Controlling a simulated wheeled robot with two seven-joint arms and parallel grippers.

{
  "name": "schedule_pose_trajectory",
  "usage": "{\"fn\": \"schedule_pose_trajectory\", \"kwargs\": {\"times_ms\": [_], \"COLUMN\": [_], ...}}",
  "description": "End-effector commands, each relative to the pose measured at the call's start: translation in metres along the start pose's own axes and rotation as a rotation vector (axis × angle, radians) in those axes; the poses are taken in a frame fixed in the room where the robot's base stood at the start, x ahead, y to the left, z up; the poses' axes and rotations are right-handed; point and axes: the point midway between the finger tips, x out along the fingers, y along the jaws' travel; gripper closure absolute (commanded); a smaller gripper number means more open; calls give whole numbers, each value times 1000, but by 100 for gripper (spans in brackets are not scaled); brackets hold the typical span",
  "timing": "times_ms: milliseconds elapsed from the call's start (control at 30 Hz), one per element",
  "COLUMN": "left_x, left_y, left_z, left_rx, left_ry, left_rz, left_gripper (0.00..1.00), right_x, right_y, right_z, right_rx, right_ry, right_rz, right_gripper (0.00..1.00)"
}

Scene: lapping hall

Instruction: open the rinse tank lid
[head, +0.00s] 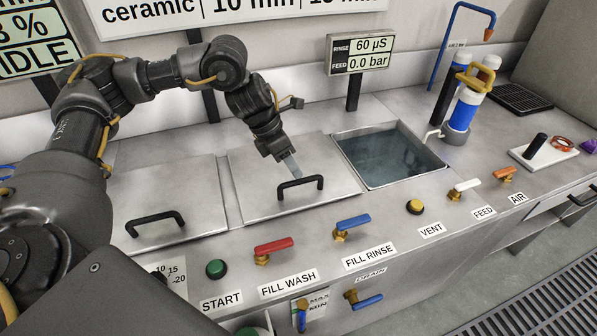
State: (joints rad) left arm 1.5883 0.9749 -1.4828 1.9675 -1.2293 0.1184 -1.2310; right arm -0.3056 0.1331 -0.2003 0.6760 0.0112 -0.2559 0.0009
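A flat steel lid (261,190) with a black bar handle (300,183) lies shut in the middle of the counter, behind the FILL RINSE label. A second steel lid (170,190) with a black handle (154,222) lies shut to its left. No tank name shows on either lid. My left gripper (292,168) points down over the middle lid, just behind its handle. Its fingers overlap closely in this view, so their opening and any contact with the handle cannot be made out. My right gripper is not in view.
An open water-filled basin (388,157) is right of the middle lid. A red-handled valve (273,247), a blue-handled valve (352,225) and a green button (216,268) line the front. A display post (353,92) stands behind. A blue-and-white filter (463,110) stands right.

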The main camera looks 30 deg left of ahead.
Motion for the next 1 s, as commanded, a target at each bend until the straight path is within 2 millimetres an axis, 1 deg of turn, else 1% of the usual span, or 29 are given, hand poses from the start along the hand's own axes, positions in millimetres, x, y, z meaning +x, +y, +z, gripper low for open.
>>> {"fn": "schedule_pose_trajectory", "kwargs": {"times_ms": [33, 100, 233, 400, 600, 667, 800, 900, 1000], "left_x": [8, 18, 30, 36, 36, 36, 36, 36, 36], "left_y": [-1, 0, 0, -1, 0, 0, 0, 0, 0], "left_z": [-1, 0, 0, 1, 1, 1, 1, 1, 1], "left_rx": [-1, 0, 0, 1, 1, 1, 1, 0, 0], "left_ry": [4, 2, 1, 0, 0, 0, 0, 0, 0], "left_rz": [-2, -1, -1, -1, -1, 0, 0, 0, 0], "left_gripper": [64, 64, 64, 64, 64, 71, 89, 100, 100], "right_x": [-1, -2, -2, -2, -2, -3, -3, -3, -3], "right_y": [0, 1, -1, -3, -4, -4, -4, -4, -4], "right_z": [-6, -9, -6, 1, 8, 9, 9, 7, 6], "right_rx": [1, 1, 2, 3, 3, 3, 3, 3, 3], "right_ry": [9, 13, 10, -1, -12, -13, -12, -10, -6], "right_rz": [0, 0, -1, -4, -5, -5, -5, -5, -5], "right_gripper": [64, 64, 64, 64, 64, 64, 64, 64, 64]}}
